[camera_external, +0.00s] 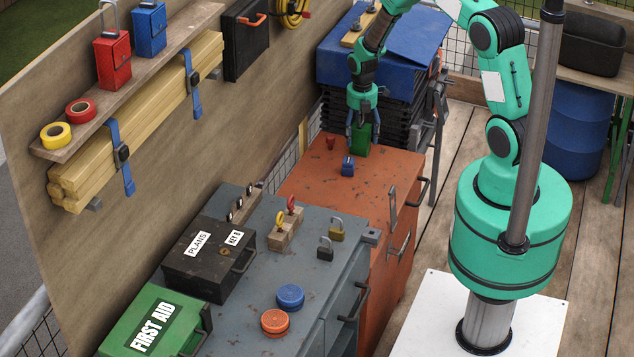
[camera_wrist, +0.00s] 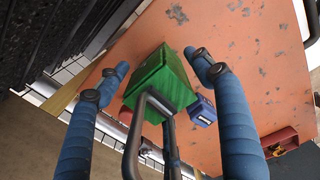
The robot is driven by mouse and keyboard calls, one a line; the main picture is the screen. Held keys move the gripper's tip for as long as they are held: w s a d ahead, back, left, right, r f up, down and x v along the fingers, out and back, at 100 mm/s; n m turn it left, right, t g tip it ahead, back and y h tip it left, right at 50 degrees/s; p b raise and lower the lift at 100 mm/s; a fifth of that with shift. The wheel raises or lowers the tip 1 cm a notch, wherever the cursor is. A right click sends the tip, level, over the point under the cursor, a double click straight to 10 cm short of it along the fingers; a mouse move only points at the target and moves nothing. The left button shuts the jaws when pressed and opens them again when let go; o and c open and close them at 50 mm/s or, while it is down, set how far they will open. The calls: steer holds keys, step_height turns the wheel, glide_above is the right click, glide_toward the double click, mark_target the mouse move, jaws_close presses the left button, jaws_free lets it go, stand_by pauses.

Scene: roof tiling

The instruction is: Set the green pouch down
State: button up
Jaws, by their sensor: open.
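The green pouch (camera_external: 360,142) stands upright on the orange cabinet top (camera_external: 385,165), near its far end. In the wrist view the green pouch (camera_wrist: 164,78) has a dark looped handle rising toward the camera. My gripper (camera_external: 361,138) is directly above and around the pouch, pointing down. In the wrist view my gripper (camera_wrist: 155,72) has its two blue fingers spread, one on each side of the pouch, with gaps visible. The pouch's underside is hidden.
A small blue block-like item (camera_external: 347,166) and a small red item (camera_external: 330,143) stand close to the pouch. Black stacked crates (camera_external: 385,108) rise behind. The wooden wall panel (camera_external: 265,125) is at left. The cabinet's near right top is mostly clear.

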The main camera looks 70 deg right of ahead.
steer(key=shift+r, duration=0.15)
step_height(320, 180, up, 12)
steer(key=p, duration=0.3)
stand_by(0.4)
stand_by(0.5)
